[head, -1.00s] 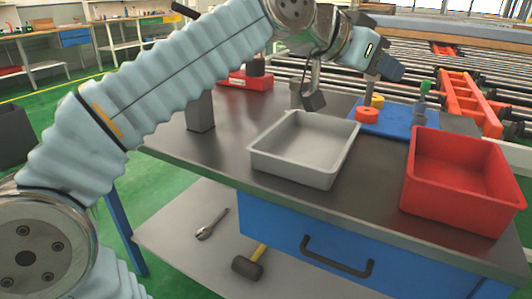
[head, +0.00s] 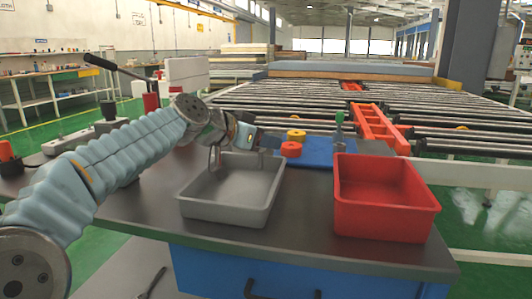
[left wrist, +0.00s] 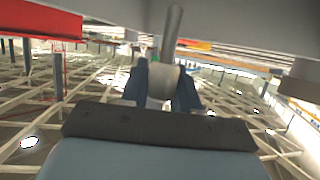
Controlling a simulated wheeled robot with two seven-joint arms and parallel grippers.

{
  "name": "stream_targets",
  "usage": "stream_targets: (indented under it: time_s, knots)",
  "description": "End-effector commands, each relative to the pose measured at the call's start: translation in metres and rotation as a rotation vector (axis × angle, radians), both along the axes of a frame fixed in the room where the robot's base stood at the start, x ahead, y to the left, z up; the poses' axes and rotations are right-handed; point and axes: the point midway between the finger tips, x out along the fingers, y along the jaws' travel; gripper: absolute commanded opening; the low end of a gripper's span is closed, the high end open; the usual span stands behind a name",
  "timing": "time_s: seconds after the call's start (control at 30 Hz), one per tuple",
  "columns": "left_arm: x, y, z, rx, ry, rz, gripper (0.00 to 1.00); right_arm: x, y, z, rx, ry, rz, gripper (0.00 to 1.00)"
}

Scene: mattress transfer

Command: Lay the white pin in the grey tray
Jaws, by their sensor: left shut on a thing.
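The grey tray (head: 225,213) stands on the dark tabletop, left of the red bin. My left gripper (head: 222,157) is over the back left part of the tray; its fingertips are small and partly hidden in the head view. In the left wrist view the two dark blue fingers (left wrist: 163,86) are shut on the white pin (left wrist: 162,78), whose pale body shows between them. A grey rod stands up beyond it; I cannot tell whether it belongs to the pin. The pin cannot be made out in the head view. My right gripper is not in view.
A red bin (head: 385,215) stands right of the tray. Behind them a blue board (head: 318,154) carries yellow, red and green pieces. A black-handled lever and a white box (head: 185,72) are at the back left. A roller conveyor lies beyond the table.

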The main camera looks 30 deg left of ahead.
Motion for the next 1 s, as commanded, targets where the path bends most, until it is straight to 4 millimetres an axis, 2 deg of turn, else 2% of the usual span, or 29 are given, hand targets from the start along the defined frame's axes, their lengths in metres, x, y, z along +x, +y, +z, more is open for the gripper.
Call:
stream_targets:
  time_s: [0.03,0.1,0.57,0.6,0.7,0.73,1.0]
  knots:
    - [-0.001,-0.001,-0.011,-0.001,0.0,-0.001,0.0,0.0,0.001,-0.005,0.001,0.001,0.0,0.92]
    - [-0.002,-0.001,-0.018,0.0,0.0,-0.001,0.0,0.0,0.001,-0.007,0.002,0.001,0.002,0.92]
    - [-0.002,-0.002,-0.026,0.001,-0.002,-0.002,0.0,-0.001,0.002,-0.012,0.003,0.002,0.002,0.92]
    - [-0.002,-0.002,-0.024,0.0,-0.002,-0.003,0.36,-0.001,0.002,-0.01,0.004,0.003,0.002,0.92]
    - [-0.002,-0.002,-0.024,0.0,-0.002,-0.003,0.51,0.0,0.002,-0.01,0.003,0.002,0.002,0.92]
    - [-0.002,-0.002,-0.024,0.001,-0.002,-0.002,0.55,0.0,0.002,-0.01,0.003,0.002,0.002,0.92]
    - [-0.002,-0.002,-0.023,0.001,-0.002,-0.002,0.55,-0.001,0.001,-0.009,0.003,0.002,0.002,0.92]
